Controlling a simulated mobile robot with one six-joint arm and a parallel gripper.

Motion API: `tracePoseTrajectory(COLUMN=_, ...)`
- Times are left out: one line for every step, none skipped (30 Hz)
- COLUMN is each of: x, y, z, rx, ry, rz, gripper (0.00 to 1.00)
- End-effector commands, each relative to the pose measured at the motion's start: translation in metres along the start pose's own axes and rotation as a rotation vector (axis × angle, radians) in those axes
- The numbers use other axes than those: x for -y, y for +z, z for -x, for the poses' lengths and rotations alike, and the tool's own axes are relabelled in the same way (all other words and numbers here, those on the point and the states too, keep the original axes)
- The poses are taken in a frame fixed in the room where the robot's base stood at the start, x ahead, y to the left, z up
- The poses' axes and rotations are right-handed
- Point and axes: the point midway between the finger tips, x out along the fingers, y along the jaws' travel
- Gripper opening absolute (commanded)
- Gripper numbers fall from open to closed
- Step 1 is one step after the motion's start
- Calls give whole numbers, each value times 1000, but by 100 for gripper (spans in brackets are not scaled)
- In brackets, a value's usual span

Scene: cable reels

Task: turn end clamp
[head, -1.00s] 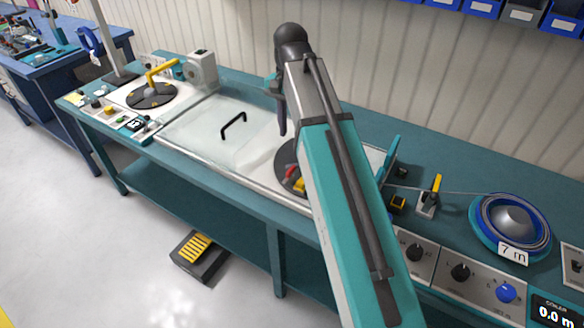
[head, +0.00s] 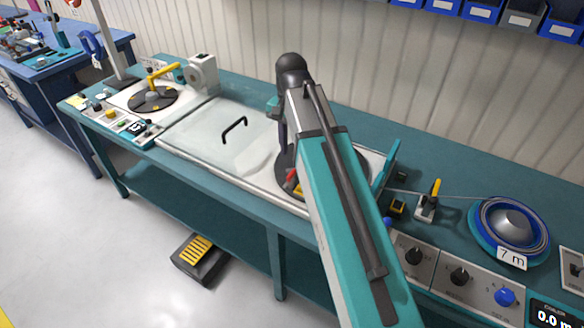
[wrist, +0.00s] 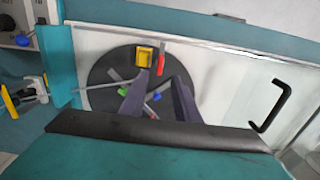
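A dark round reel disc (wrist: 105,75) lies on the white bench panel, and part of it shows beside my arm in the head view (head: 284,160). On it are a yellow block (wrist: 144,57), a red lever (wrist: 160,66), a blue knob (wrist: 156,96) and a green knob (wrist: 122,91). Which of these is the end clamp I cannot tell for sure; the red lever and yellow block sit together at the rim. My gripper (wrist: 159,80) is over the disc, its two dark fingers apart and nothing seen between them gripped. My arm hides much of the disc in the head view.
A clear cover with a black handle (head: 234,128) lies left of the disc. A second disc with a yellow crank (head: 160,72) is at the far left. To the right are a yellow-handled lever (head: 434,191), a blue cable coil (head: 510,225) and a knob panel (head: 460,273).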

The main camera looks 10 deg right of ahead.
Motion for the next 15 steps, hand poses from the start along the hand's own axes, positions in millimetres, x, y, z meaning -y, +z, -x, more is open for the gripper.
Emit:
tracePoseTrajectory(x=-1, y=1, z=-5, rx=1, ry=1, rz=0, gripper=29)
tracePoseTrajectory(x=-1, y=0, z=-8, rx=1, ry=1, rz=0, gripper=29)
tracePoseTrajectory(x=-1, y=0, z=-12, rx=1, ry=1, rz=0, gripper=29)
tracePoseTrajectory(x=-1, y=0, z=-15, rx=1, ry=1, rz=0, gripper=29)
tracePoseTrajectory(x=-1, y=0, z=-18, rx=1, ry=1, rz=0, gripper=29)
tracePoseTrajectory(x=-1, y=0, z=-21, rx=1, ry=1, rz=-1, gripper=29)
tracePoseTrajectory(x=-1, y=0, z=-24, rx=1, ry=1, rz=-1, gripper=29)
tracePoseTrajectory(x=-1, y=0, z=-27, rx=1, ry=1, rz=-1, gripper=29)
tracePoseTrajectory(x=-1, y=0, z=-31, rx=1, ry=1, rz=-1, gripper=29)
tracePoseTrajectory(x=-1, y=0, z=-34, rx=1, ry=1, rz=-1, gripper=29)
tracePoseTrajectory(x=-1, y=0, z=-37, rx=1, ry=1, rz=-1, gripper=29)
tracePoseTrajectory(x=-1, y=0, z=-40, rx=1, ry=1, rz=-1, gripper=29)
tracePoseTrajectory(x=-1, y=0, z=-44, rx=1, ry=1, rz=-1, gripper=29)
tracePoseTrajectory(x=-1, y=0, z=-46, rx=1, ry=1, rz=-1, gripper=29)
tracePoseTrajectory(x=-1, y=0, z=-50, rx=1, ry=1, rz=-1, gripper=29)
